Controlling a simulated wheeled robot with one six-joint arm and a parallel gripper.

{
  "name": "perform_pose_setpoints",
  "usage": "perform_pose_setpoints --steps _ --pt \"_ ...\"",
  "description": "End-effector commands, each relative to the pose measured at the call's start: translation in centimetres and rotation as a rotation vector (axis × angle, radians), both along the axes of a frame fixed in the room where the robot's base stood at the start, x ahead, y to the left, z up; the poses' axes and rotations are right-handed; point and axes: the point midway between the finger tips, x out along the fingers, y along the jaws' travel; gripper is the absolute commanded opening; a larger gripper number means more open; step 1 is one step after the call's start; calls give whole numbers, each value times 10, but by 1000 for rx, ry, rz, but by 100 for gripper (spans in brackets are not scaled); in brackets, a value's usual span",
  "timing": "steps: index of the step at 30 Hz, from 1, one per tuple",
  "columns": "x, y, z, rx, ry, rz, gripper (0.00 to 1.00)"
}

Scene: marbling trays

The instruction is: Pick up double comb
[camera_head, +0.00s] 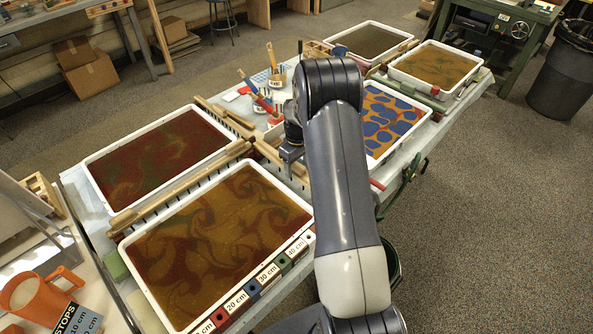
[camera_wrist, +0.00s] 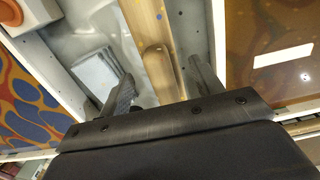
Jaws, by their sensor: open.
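My gripper (camera_head: 290,158) is low over the gap between the front-right tray and the blue-and-orange tray. In the wrist view my gripper (camera_wrist: 163,92) has its fingers apart, with nothing clasped. A wooden comb bar (camera_wrist: 147,25) with a rounded wooden piece on it runs between the fingers; its near end is hidden by the gripper body. In the head view a wooden comb (camera_head: 270,156) lies below the gripper, partly hidden by my arm. Other wooden combs lie between the left trays (camera_head: 180,190) and at their right end (camera_head: 224,118). I cannot tell for sure which is the double comb.
The dark red tray (camera_head: 87,172), the front brown tray (camera_head: 125,250) and the blue-and-orange tray (camera_head: 412,128) stand close around. Brushes in a holder (camera_head: 275,75) stand behind the gripper. A white block (camera_wrist: 86,43) lies beside the bar.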

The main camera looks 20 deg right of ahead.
Motion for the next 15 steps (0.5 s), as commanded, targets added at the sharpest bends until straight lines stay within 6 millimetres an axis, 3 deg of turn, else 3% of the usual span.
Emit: perform_pose_setpoints --steps 9,15 --pt "0 3 -39 1 3 0 62" --pt "0 3 -46 0 1 0 62"
